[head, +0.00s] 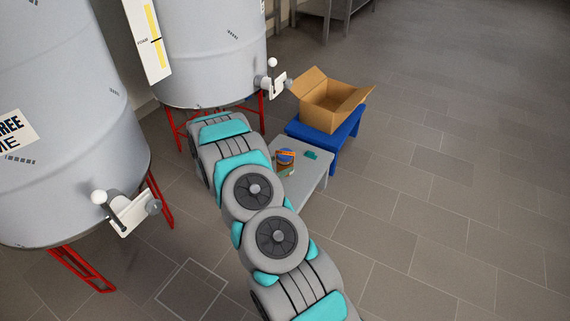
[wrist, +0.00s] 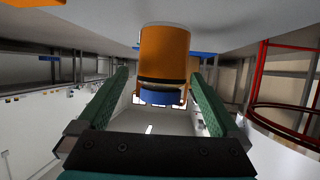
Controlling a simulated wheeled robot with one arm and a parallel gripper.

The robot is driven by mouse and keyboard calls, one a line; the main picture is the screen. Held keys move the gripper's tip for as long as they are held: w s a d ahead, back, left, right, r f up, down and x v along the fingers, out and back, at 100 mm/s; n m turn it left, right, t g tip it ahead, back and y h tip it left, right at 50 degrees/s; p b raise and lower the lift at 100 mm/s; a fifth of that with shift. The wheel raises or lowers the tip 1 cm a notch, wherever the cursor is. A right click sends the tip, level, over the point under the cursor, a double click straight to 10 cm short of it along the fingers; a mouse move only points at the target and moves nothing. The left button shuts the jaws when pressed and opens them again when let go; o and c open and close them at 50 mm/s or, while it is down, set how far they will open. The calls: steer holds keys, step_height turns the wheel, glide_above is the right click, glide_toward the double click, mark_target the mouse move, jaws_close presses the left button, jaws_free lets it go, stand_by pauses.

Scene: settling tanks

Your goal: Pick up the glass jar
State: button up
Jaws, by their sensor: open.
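In the wrist view an orange jar (wrist: 165,55) with a blue lid (wrist: 162,97) appears upside down, its base toward the pale surface at the top of the picture. I take it to be the glass jar. My gripper (wrist: 160,78) is open, with one green finger on each side of the jar's lid end. Gaps show beside the jar, and I cannot tell how far between the fingers it sits. In the head view an orange and blue object (head: 285,156), likely the same jar, stands on the grey table (head: 315,178).
A small teal thing (head: 310,155) lies on the table. An open cardboard box (head: 330,105) sits on a blue stand (head: 345,143) behind. Large grey tanks (head: 210,50) with valves on red legs stand at the left. The tiled floor at the right is clear.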

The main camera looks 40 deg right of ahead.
mark_target(285, 162)
steer(key=shift+w+x, duration=0.2)
steer(key=shift+x, duration=2.15)
steer(key=shift+f, duration=0.1)
jaws_close()
